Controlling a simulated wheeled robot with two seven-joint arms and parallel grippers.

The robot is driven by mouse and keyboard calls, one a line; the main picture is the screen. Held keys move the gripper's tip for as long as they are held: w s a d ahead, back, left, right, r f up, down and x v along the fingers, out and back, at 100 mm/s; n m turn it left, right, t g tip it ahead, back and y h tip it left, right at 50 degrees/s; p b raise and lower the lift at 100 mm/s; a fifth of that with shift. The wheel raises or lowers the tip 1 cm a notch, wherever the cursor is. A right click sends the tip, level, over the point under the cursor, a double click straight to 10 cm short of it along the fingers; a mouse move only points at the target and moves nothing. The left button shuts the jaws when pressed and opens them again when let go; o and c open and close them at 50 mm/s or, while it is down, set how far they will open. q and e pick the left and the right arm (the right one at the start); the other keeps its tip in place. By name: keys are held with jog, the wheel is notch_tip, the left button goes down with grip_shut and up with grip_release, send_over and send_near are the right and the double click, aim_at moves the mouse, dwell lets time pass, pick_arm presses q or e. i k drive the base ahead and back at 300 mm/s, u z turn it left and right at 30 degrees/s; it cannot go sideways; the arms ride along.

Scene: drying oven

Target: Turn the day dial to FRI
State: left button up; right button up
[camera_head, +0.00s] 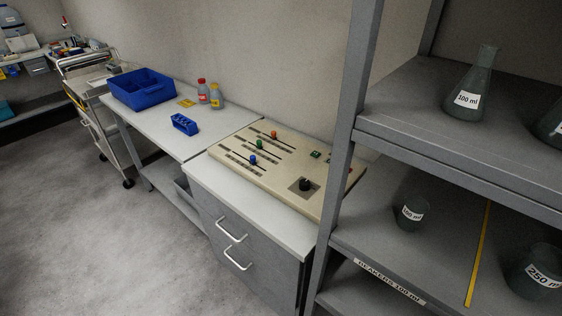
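A beige control panel (243,173) lies on the white bench top. A black round dial (304,185) sits on a darker square plate near the panel's front right corner. Its day marks are too small to read, so I cannot tell which day it points at. Three sliders with blue (252,159), green (259,144) and orange (273,134) knobs are on the panel's left part. A small green button (316,154) is at its back right. The shelf post hides part of the panel's right end. Neither of my grippers is in view.
A grey shelf rack (349,130) with labelled flasks and beakers stands close on the right. Drawers with handles (232,230) are under the panel. A blue bin (143,88), a small blue rack (184,124) and two bottles (203,92) stand further left. The floor in front is clear.

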aim_at(304, 184)
jog(key=z, duration=1.1)
jog(key=k, duration=1.05)
jog(key=z, duration=0.3)
